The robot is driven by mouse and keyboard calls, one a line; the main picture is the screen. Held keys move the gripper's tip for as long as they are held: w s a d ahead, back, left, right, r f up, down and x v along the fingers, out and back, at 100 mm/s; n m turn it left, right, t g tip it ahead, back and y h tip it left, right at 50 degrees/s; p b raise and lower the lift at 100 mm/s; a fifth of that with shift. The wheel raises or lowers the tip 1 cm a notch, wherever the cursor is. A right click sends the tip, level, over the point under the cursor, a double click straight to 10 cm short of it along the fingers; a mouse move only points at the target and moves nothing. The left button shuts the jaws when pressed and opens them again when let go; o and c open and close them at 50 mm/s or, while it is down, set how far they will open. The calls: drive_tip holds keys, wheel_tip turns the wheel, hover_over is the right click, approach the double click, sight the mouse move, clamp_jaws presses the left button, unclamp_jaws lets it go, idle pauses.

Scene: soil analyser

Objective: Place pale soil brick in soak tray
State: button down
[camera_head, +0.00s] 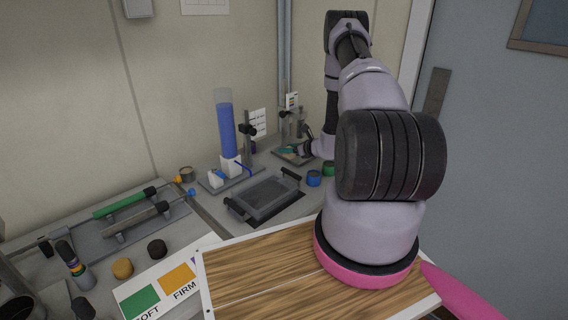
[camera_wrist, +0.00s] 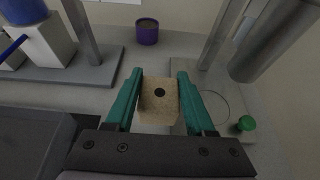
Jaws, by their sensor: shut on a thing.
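The pale soil brick (camera_wrist: 158,103) is sandy-coloured with a dark round spot on its face. My gripper (camera_wrist: 161,76) has teal fingers and is shut on it, one finger on each side. In the head view my gripper (camera_head: 291,151) is at the back of the bench, partly hidden by my arm, and I cannot make out the brick there. Whether the brick touches the plate below is unclear. A dark grey tray with two black handles (camera_head: 250,207), likely the soak tray, sits left of and nearer than my gripper. Its edge shows at lower left in the wrist view (camera_wrist: 35,135).
A blue-filled cylinder (camera_head: 226,130) on a stand is behind the tray. A post-and-cylinder device (camera_wrist: 265,40) stands close right of my gripper. A purple pot (camera_wrist: 147,32) is beyond it. Blue (camera_head: 314,178) and green (camera_head: 328,168) pots are right of the tray.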

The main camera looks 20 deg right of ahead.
sight(288, 166)
drive_tip(key=shift+f, duration=2.6)
drive_tip(key=shift+c, duration=1.3)
unclamp_jaws()
drive_tip(key=shift+f, duration=0.15)
